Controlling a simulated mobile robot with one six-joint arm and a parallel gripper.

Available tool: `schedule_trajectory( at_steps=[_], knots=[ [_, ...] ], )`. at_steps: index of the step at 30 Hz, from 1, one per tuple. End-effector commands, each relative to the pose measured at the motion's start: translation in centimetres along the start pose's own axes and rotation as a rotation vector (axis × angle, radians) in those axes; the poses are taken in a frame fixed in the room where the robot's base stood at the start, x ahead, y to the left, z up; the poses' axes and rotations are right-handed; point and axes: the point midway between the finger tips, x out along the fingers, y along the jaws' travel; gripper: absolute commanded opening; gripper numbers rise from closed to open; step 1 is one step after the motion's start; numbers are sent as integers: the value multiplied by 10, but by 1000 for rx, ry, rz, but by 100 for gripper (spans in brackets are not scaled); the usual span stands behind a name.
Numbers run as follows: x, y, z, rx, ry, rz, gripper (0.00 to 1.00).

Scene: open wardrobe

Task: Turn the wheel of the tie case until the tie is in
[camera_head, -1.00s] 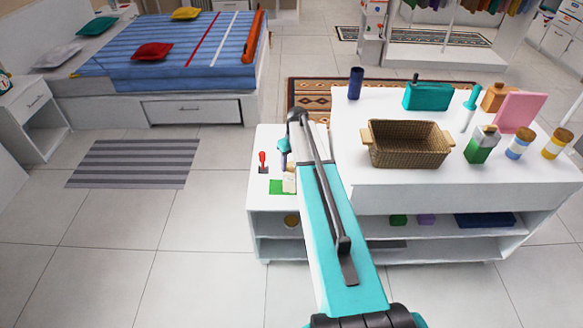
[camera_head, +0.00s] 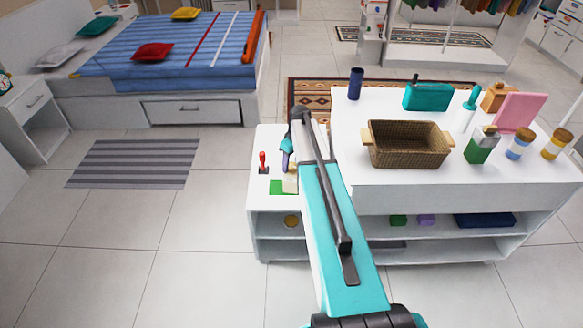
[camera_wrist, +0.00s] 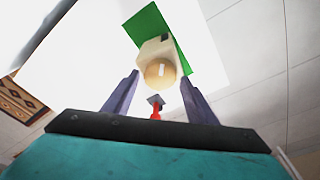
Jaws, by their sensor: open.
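The tie case, a cream block (camera_head: 290,186), stands on a green mat (camera_head: 276,187) on the low white table. In the wrist view the cream block (camera_wrist: 152,50) carries a round tan wheel (camera_wrist: 160,73) with a white mark, facing the camera. My gripper (camera_head: 286,160) is just behind the case in the head view, partly hidden by my arm. In the wrist view my gripper (camera_wrist: 160,98) is open. Its two purple fingers lie on either side below the wheel, with a visible gap. I cannot make out the tie.
A red-handled lever (camera_head: 263,161) stands on the low table left of my gripper; it also shows between the fingers in the wrist view (camera_wrist: 156,112). The taller white counter on the right carries a wicker basket (camera_head: 408,146) and several bottles.

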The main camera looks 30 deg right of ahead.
Motion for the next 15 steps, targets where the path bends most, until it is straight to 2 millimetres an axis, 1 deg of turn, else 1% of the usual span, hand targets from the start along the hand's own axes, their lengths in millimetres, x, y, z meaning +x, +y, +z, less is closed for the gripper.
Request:
schedule_trajectory(
  at_steps=[1,15],
  knots=[
    [-5,0,-1,0,0,0,52],
    [-36,0,-5,1,0,1,52]
  ],
)
